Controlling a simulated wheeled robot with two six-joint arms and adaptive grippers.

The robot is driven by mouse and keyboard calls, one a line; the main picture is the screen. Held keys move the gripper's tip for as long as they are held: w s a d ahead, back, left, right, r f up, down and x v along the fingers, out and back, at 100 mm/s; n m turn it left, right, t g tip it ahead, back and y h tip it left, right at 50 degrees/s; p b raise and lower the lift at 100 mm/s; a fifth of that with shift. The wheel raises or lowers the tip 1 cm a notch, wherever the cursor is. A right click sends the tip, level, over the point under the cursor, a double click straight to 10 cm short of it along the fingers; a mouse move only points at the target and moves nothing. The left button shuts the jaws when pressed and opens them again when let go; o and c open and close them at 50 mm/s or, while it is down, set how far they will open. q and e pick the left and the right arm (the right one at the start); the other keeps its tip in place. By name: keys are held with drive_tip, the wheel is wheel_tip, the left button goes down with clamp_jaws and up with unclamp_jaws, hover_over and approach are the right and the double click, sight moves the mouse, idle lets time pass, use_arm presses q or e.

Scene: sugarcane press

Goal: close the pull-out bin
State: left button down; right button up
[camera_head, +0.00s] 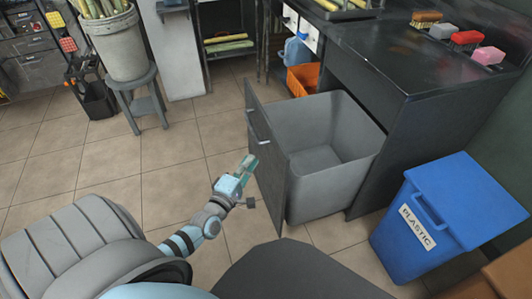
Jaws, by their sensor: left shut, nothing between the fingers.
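The pull-out bin (318,127) is a large grey open tub, empty inside as far as I can see. It stands pulled out from the dark counter cabinet (392,125). My left gripper (250,162) is shut and empty, just left of the front panel and below the handle. I cannot tell whether its fingertips touch the panel. My right gripper is not in view.
A blue bin labelled PLASTIC (428,222) stands at the right. Several brushes and sponges (465,38) lie on the counter. A grey bucket of cane (118,45) sits on a stool (137,95) at the back left. An orange crate (303,79) stands behind the pull-out bin. Tiled floor at left is clear.

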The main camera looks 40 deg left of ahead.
use_arm(q)
drive_tip(key=shift+w+d+b, duration=0.15)
drive_tip(key=shift+w+d, duration=0.1)
drive_tip(key=shift+w, duration=0.9)
drive_tip(key=shift+w+d+b, duration=0.2)
drive_tip(key=shift+w+d, duration=0.1)
drive_tip(key=shift+w, duration=0.85)
drive_tip(key=shift+w+d+b, duration=0.15)
drive_tip(key=shift+w+d, duration=0.1)
drive_tip(key=shift+w, duration=0.9)
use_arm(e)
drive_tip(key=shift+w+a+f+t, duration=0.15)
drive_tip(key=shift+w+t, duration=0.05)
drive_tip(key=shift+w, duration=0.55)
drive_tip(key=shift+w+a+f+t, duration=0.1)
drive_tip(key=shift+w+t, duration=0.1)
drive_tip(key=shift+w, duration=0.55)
